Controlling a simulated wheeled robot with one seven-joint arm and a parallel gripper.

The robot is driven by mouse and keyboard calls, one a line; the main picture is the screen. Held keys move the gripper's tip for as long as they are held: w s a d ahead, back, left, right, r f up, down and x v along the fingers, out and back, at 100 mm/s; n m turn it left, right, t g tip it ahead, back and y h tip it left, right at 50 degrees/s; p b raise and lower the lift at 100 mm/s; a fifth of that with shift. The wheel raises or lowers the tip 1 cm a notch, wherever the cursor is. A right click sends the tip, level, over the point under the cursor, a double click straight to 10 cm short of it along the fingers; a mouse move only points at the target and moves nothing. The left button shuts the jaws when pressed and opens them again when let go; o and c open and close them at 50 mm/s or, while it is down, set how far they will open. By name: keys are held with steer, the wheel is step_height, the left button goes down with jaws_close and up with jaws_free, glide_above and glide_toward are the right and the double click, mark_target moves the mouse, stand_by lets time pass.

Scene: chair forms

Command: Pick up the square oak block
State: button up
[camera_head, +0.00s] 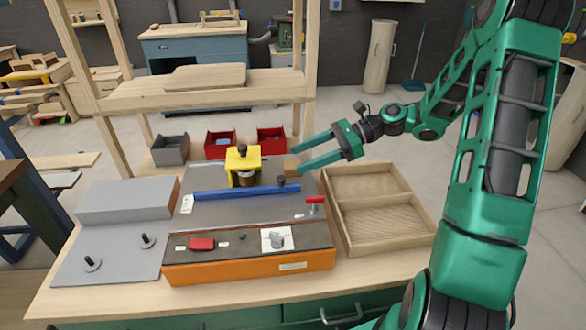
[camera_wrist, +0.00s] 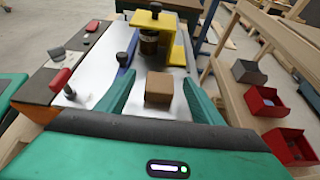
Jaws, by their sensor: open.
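The square oak block (camera_wrist: 158,88), a small brown cube, lies between my gripper's two green fingers in the wrist view. A gap shows on either side of it. In the head view the block (camera_head: 291,165) shows only in part, near the fingertips at the right end of the machine's grey plate. My gripper (camera_head: 295,153) is open and comes in from the right; its fingers also show in the wrist view (camera_wrist: 160,80). I cannot tell how far the fingertips are above the plate.
A yellow bracket (camera_head: 235,157) with a dark knob stands left of the fingertips, behind a blue bar (camera_head: 235,193). A wooden two-part tray (camera_head: 430,230) is on the right. Red and grey bins stand behind, under a wooden shelf (camera_head: 205,92).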

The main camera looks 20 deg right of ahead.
mark_target(288, 164)
steer(key=shift+x, duration=3.15)
steer(key=shift+w+d+f, duration=0.1)
steer(key=shift+f, duration=0.1)
steer(key=c, duration=1.2)
